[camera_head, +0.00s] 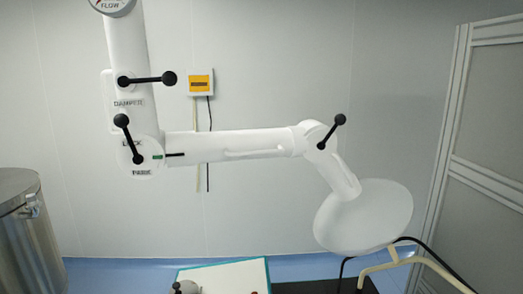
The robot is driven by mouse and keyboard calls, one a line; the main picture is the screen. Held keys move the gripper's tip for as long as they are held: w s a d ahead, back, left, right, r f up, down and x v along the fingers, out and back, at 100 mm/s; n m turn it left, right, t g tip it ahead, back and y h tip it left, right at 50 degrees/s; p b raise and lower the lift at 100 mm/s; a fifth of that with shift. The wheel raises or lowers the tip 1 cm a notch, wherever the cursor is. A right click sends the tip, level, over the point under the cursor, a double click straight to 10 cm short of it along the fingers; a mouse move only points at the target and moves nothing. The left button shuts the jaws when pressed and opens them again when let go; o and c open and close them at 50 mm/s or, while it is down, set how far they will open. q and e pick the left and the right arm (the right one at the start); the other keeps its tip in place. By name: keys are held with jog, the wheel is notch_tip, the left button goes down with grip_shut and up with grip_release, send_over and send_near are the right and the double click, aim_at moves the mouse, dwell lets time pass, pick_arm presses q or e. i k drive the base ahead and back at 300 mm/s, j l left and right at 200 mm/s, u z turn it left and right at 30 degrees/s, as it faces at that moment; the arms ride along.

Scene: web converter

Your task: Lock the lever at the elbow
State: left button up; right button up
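A white jointed extraction arm hangs in front of the wall. At its elbow joint (147,150), a black lever (129,139) with ball ends runs from a lower pivot up and slightly left. Its upper knob is just below the "DAMPER" label. A partly covered label that seems to read "LOCK" sits beside the lever, and another small label is below the joint. A green mark and a short black line lie to the right of the joint. No gripper can be made out, and nothing touches the lever.
A damper lever (147,79) lies nearly level above the elbow. Another black lever (332,132) is on the right joint, above the white hood (363,216). A yellow-and-white wall box (200,82), metal drum (28,235), grey panel (480,140) and teal-edged white board (225,276) surround it.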

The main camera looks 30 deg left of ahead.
aim_at(121, 120)
jog(key=u, duration=1.7)
